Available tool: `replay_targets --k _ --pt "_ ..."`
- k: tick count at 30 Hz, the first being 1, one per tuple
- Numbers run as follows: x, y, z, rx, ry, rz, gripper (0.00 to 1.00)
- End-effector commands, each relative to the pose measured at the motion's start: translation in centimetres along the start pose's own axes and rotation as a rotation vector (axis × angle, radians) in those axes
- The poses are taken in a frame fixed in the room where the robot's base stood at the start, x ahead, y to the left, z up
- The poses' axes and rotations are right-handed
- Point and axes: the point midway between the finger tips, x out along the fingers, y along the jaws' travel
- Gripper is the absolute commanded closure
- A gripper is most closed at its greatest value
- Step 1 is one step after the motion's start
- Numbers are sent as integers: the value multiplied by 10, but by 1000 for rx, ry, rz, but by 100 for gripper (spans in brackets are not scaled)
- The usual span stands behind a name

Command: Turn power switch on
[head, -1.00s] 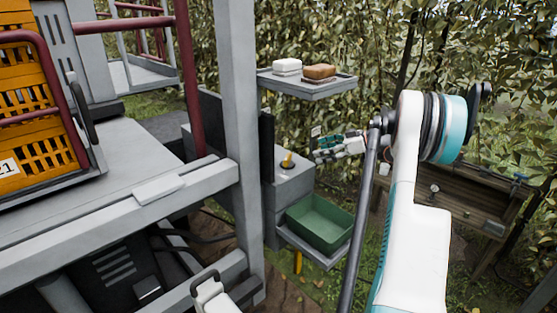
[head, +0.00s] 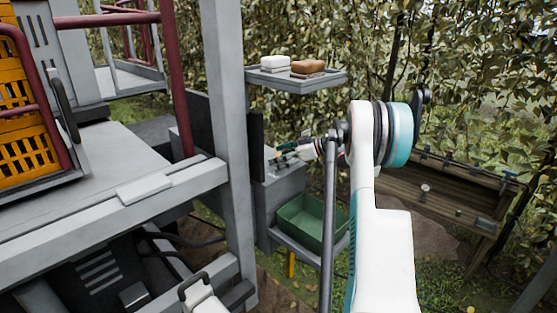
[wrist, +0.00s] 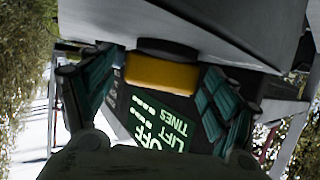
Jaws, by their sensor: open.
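The power switch looks like a yellow knob or lever (wrist: 161,72) on a dark face in the wrist view. It lies between the two teal fingers of my gripper (wrist: 158,84), with visible space on both sides. A green label (wrist: 160,125) reading "OFF" and "LIFT TINES", upside down, is beside it. In the head view my gripper (head: 292,152) is open above the grey control box (head: 285,188). The yellow part is hidden there by the gripper. I cannot tell whether the fingers touch it.
A green bin (head: 312,222) sits on a low shelf beside the box. A grey shelf (head: 300,82) above holds a white and a brown block. A grey post (head: 228,130) stands close at left.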

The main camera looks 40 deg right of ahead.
Motion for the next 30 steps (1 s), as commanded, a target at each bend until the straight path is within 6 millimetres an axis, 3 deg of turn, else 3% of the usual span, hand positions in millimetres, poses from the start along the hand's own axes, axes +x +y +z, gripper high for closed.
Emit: replay_targets --k 8,14,30 --pt "1 0 0 0 0 0 20" --pt "1 0 0 0 0 0 64" --pt "1 -2 -1 39 -1 99 64"
